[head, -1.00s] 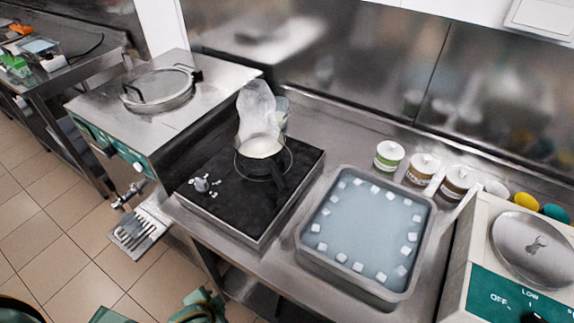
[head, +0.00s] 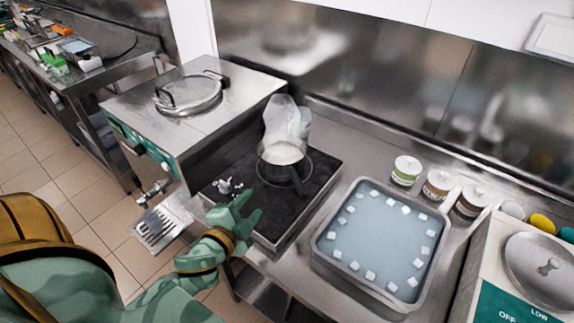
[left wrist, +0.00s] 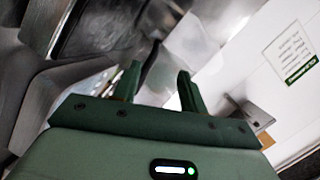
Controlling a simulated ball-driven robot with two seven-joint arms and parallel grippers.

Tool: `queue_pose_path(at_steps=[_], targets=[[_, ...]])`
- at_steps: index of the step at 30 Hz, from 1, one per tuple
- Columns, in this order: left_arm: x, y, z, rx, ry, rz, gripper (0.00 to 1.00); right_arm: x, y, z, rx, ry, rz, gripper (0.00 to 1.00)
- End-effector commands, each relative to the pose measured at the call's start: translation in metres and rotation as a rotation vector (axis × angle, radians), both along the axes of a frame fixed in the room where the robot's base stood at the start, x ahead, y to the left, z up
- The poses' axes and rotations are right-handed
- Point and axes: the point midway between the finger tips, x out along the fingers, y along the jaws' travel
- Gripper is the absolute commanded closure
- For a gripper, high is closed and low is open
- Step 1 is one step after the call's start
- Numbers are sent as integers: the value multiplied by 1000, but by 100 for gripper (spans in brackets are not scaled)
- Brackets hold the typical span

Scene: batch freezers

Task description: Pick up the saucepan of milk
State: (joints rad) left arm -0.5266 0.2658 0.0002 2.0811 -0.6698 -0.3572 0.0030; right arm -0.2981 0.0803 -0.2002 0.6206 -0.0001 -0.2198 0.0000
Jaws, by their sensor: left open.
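The saucepan of milk (head: 282,153) stands on the black hob (head: 262,212). My left gripper (head: 248,212) is open and empty, in front of the pan and lower left of the handle, over the hob's front edge. In the left wrist view the two green fingers (left wrist: 157,82) stand apart, with a blurred dark bar, perhaps the handle, beyond them. My right gripper is not in view.
A tray of icy water (head: 378,232) stands right of the hob. Small metal pieces (head: 228,186) lie on the hob's left front. Several lidded tubs (head: 407,170) line the back. A lidded machine (head: 190,100) stands left.

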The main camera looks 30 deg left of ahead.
Motion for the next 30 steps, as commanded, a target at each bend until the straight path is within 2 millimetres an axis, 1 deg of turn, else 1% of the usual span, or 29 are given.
queue_pose_path(at_steps=[5, 7, 8, 15, 18, 25, 30], targets=[[8, -5, 0, 21, -42, -85, 58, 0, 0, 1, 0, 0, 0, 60], [18, -5, -1, 23, -45, -91, 58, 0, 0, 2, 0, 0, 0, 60], [24, -4, -2, 23, -47, -92, 58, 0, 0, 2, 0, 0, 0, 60], [82, -1, -13, 22, -45, -90, 58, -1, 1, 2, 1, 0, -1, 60], [100, 0, -17, 21, -44, -90, 58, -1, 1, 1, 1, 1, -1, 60], [119, 0, -21, 21, -43, -89, 58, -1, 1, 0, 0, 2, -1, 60], [147, 1, -29, 22, -43, -88, 58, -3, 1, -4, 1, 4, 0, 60]])
